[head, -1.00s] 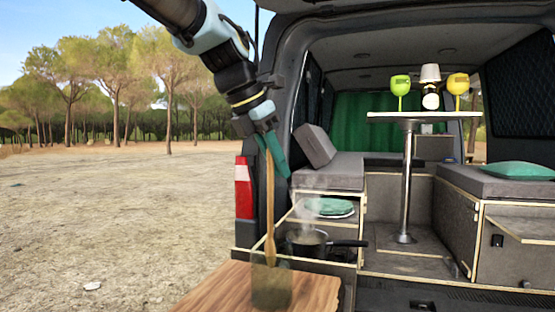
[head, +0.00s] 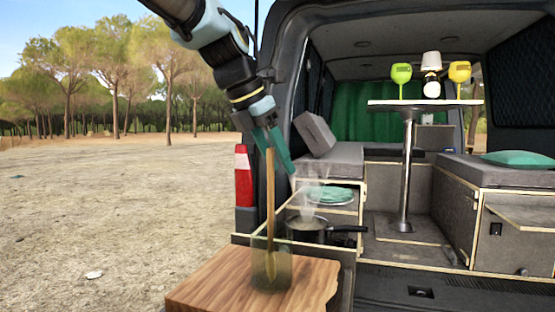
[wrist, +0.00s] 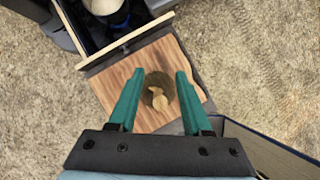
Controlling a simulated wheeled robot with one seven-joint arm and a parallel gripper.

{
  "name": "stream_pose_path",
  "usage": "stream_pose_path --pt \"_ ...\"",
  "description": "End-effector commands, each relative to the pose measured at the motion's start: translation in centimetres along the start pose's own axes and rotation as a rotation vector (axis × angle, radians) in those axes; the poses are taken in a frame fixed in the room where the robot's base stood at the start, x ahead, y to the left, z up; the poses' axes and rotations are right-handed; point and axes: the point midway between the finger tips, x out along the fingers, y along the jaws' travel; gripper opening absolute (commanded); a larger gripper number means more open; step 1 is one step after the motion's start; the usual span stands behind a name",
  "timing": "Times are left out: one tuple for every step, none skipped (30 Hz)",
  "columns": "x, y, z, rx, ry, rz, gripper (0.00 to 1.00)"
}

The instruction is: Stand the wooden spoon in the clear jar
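The wooden spoon (head: 270,195) stands upright in the clear jar (head: 285,267), bowl end down inside it and handle rising well above the rim. The jar stands on a wooden board (head: 210,290). My gripper (head: 278,165) is above the jar at the top of the handle. In the wrist view my gripper (wrist: 160,82) has its teal fingers spread apart, with the spoon (wrist: 160,102) seen end-on between them and touching neither. The jar (wrist: 150,82) shows below as a dark round opening.
A steaming pot (head: 306,230) stands on the hob just right of the jar. Green plates (head: 330,195) lie behind it. A white table (head: 425,103) inside the van holds green and yellow cups and a lamp. Open ground lies left.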

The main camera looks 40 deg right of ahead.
Motion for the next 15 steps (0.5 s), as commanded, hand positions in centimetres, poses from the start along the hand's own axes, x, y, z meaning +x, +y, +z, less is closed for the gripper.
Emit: stream_pose_path --pt "0.0 0.0 0.0 0.0 0.0 0.0 0.5" --pt "0.0 0.0 0.0 0.0 0.0 0.0 0.5" --pt "0.0 0.0 0.0 0.0 0.0 0.0 0.5" --pt "0.0 0.0 0.0 0.0 0.0 0.0 0.5" --pt "0.0 0.0 0.0 0.0 0.0 0.0 0.5" --pt "0.0 0.0 0.0 0.0 0.0 0.0 0.5" --pt "-0.1 0.0 0.0 0.0 0.0 0.0 0.5" --pt "-0.1 0.0 0.0 0.0 0.0 0.0 0.5" --pt "-0.3 0.0 0.0 0.0 -0.001 0.001 0.5" --pt "-0.6 0.0 0.0 0.0 -0.002 0.001 0.5" --pt "-0.9 0.0 0.1 0.0 -0.003 0.002 0.5" --pt "-1.4 0.1 0.1 0.0 -0.004 0.003 0.5" --pt "-1.9 0.1 0.1 0.0 -0.004 0.002 0.5" --pt "-2.4 0.1 0.0 0.0 -0.004 0.003 0.5" --pt "-3.2 0.1 0.0 -0.001 -0.004 0.003 0.5"
